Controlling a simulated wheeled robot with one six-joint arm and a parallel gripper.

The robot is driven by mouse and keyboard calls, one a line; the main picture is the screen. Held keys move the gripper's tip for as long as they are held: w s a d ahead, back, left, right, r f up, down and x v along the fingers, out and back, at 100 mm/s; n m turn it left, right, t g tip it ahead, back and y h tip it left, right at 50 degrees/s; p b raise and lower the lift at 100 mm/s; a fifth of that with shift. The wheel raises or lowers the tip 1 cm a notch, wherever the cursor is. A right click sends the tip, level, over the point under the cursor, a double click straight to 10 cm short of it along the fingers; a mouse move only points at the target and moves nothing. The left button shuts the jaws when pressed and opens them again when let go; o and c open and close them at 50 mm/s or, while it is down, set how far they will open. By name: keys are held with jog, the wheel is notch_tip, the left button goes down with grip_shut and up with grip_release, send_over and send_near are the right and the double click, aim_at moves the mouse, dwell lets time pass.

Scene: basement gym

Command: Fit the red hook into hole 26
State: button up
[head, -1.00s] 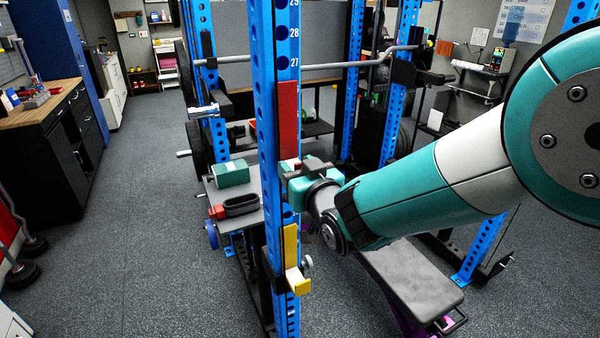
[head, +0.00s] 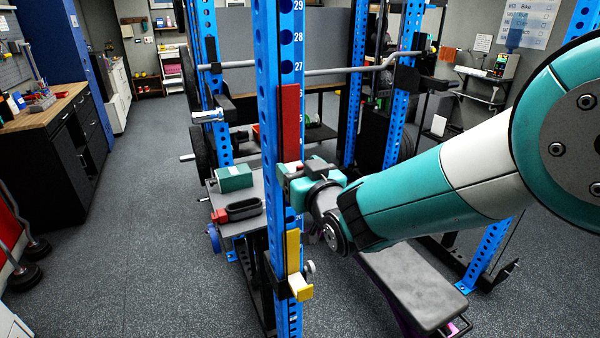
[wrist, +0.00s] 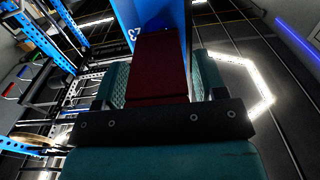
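The red hook (head: 290,115) is a tall red plate held upright against the numbered face of the near blue upright (head: 286,60). It covers the holes just below label 27, with parts of lower labels showing at its right edge. My gripper (head: 298,170) is at the plate's lower end. In the wrist view the red hook (wrist: 158,70) sits between my two teal fingers, which flank it closely, with the blue upright behind. Hole 26 is hidden behind the red plate. Whether the hook touches the upright is unclear.
A yellow hook (head: 295,265) is on the same upright below my gripper. A grey stand (head: 240,182) with a green block and a dark red-ended part is left behind the upright. A bench (head: 415,285) is at lower right.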

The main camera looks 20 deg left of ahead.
jog(key=shift+o, duration=0.5)
jog(key=shift+f, duration=0.2)
jog(key=b+v, duration=0.8)
jog(key=v, duration=0.9)
jog(key=shift+s+r, duration=0.2)
jog(key=shift+s, duration=0.05)
jog(key=shift+d, duration=0.1)
